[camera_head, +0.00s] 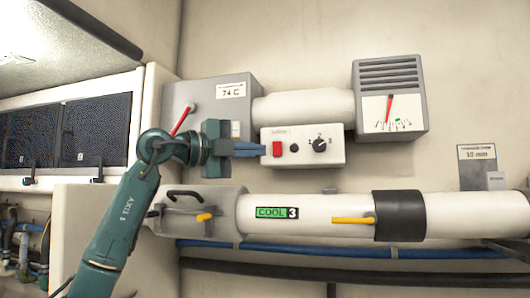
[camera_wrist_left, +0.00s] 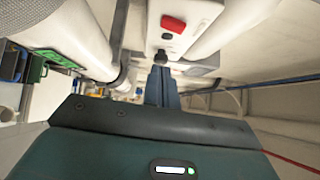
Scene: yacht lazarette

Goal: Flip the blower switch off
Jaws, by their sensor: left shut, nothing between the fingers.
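A white control box (camera_head: 305,158) on the wall carries a red rocker switch (camera_head: 277,149), a small dark button and a black knob (camera_head: 320,145). The label above the switch is too small to read. My left gripper (camera_head: 263,150) comes in from the left, shut and empty, with its blue fingertips just left of the red switch. I cannot tell whether they touch it. In the left wrist view the red switch (camera_wrist_left: 173,24) shows above the shut fingers (camera_wrist_left: 162,72), with the box's dark knob or button near their tips. My right gripper is not in view.
A grey box with a red lever (camera_head: 183,120) and a 74 C label stands behind my left wrist. A gauge box (camera_head: 391,95) is at upper right. A large white pipe (camera_head: 330,205) with yellow handles runs below. Bare wall lies around the gauge.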

